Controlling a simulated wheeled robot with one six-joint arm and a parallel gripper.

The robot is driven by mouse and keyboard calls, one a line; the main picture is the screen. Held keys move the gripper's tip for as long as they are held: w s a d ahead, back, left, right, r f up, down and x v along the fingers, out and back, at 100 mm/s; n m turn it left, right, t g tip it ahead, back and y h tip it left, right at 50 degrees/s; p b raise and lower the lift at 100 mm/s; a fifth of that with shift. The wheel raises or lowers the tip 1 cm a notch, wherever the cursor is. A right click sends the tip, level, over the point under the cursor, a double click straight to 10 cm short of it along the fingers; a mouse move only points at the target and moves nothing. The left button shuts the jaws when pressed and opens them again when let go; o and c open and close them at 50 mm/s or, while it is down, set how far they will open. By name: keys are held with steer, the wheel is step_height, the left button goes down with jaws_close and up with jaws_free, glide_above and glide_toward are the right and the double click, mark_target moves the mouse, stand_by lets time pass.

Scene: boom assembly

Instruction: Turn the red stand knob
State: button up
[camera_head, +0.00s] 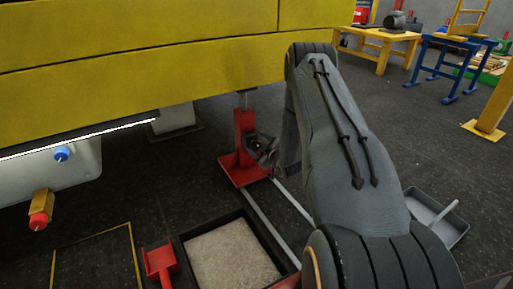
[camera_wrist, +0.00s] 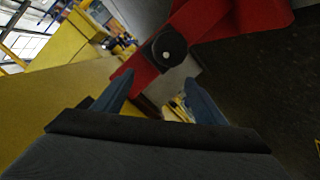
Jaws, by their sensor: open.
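The red stand (camera_head: 241,135) stands upright on a red base plate under the yellow boom (camera_head: 150,60). My gripper (camera_head: 262,148) is close to the stand's right side and partly covers it, so the knob cannot be made out there. In the wrist view, a dark round knob (camera_wrist: 169,48) with a pale centre sits on the red stand (camera_wrist: 215,22). My gripper (camera_wrist: 160,78) is open, with its two bluish fingers pointing toward the knob. The knob appears beyond the fingertips, and nothing is held between them. I cannot tell the exact remaining distance.
Two pale rails (camera_head: 268,223) run along the dark floor from the stand. A sand-filled tray (camera_head: 190,250), a red scoop (camera_head: 159,262) and a grey pan (camera_head: 430,215) lie nearby. A yellow table (camera_head: 375,45) and a blue one (camera_head: 450,62) stand at the back right.

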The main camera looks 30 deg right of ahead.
mark_target(258, 147)
step_height(258, 147, down, 5)
steer(key=s+d+n+t, duration=0.1)
steer(key=s+d+t, duration=0.1)
steer(key=s, duration=0.1)
steer(key=shift+y, duration=0.3)
steer(key=w+b, duration=0.3)
steer(key=w, duration=0.4)
steer(key=shift+w+b, duration=0.3)
steer(key=c, duration=1)
